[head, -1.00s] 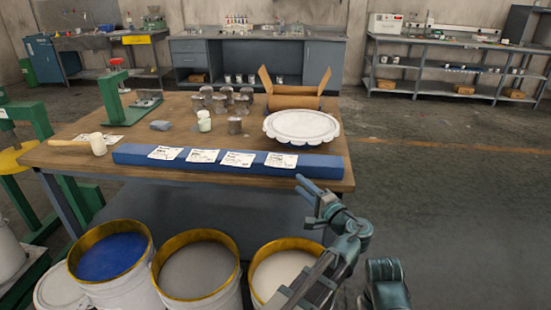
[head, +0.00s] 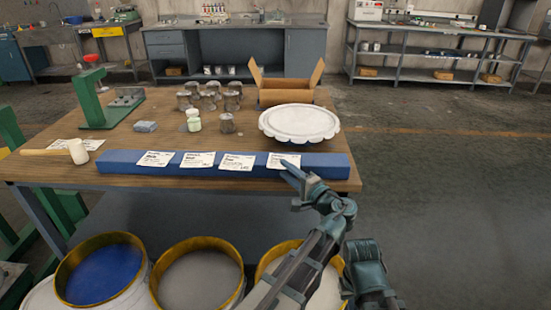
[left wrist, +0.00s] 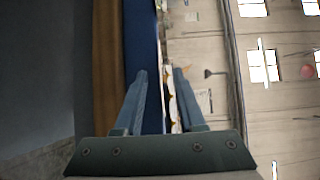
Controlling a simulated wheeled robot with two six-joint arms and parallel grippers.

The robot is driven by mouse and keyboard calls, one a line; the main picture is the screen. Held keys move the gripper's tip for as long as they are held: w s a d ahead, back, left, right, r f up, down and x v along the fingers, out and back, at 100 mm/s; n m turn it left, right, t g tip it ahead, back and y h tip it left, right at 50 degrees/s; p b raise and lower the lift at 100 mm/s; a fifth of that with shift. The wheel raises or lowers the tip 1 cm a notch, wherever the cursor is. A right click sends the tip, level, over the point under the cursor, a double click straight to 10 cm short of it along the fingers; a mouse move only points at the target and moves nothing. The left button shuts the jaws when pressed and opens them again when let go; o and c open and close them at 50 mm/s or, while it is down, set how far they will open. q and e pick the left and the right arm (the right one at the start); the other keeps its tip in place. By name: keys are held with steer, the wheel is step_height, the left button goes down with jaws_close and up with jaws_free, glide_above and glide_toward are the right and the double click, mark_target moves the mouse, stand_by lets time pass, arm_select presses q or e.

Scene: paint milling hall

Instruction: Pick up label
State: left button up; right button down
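Several white labels with print lie in a row on a long blue bar (head: 130,168) at the front of the wooden table. The rightmost label (head: 284,160) is closest to my left gripper (head: 292,173), whose fingertips are at its lower edge in the head view. In the left wrist view the gripper's two fingers (left wrist: 160,78) are apart, with the blue bar (left wrist: 150,50) and a thin white label edge (left wrist: 171,100) showing between them. I cannot tell whether the fingers touch the label. The other labels (head: 156,158) (head: 198,160) (head: 237,162) lie further left. My right gripper is not in view.
A white scalloped lid (head: 300,122) and an open cardboard box (head: 287,97) stand behind the bar. Metal tins (head: 210,93), a small jar (head: 194,123) and a mallet (head: 77,151) are on the table (head: 110,140). Open paint buckets (head: 198,275) stand below its front edge.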

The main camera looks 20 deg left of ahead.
arm_select(q)
steer(key=shift+d+r, duration=0.1)
steer(key=shift+d, duration=0.05)
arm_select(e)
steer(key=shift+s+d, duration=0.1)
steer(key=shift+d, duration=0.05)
arm_select(q)
jaws_close()
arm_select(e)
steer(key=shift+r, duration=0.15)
